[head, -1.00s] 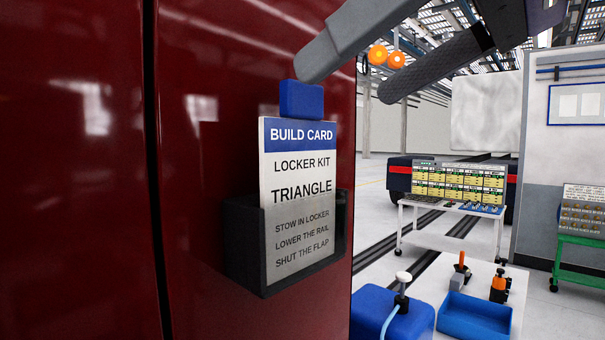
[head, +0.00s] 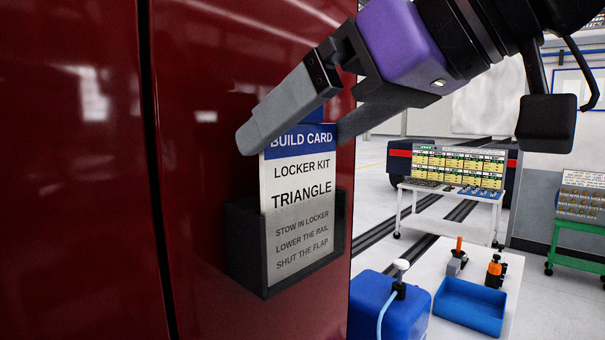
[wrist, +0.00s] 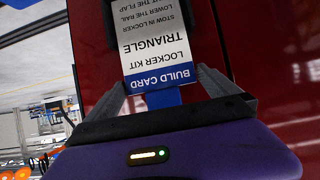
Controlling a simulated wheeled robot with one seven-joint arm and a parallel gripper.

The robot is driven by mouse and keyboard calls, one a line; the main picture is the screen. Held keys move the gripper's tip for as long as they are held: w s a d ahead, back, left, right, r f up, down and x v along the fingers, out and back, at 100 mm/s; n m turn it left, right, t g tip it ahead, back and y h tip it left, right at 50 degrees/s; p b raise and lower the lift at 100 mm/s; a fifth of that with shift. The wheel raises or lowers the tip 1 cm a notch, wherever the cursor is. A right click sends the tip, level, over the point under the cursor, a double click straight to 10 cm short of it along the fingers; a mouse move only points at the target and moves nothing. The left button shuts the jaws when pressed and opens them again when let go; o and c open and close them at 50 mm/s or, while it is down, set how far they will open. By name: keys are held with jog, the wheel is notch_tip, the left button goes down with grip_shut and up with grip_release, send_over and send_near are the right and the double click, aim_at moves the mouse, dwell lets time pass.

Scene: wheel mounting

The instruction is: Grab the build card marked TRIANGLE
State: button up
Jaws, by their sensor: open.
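The build card (head: 298,195) marked TRIANGLE stands upright in a black holder (head: 243,245) on a dark red panel. Its lower part sits inside the holder. It has a blue top band and a blue tab, which my gripper partly hides in the head view. My gripper (head: 296,135) is open at the card's top, with one finger on each side of the tab. In the wrist view the card (wrist: 160,45) appears upside down, its blue tab (wrist: 163,97) between the two fingertips (wrist: 165,82). I cannot tell whether either finger touches it.
The red panel (head: 80,180) fills the left, with a vertical seam. At lower right a white table holds a blue canister (head: 375,305) and a blue tray (head: 470,305). A cart with yellow labelled bins (head: 458,168) stands farther back.

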jog(key=shift+c, duration=0.4)
jog(key=c, duration=1.4)
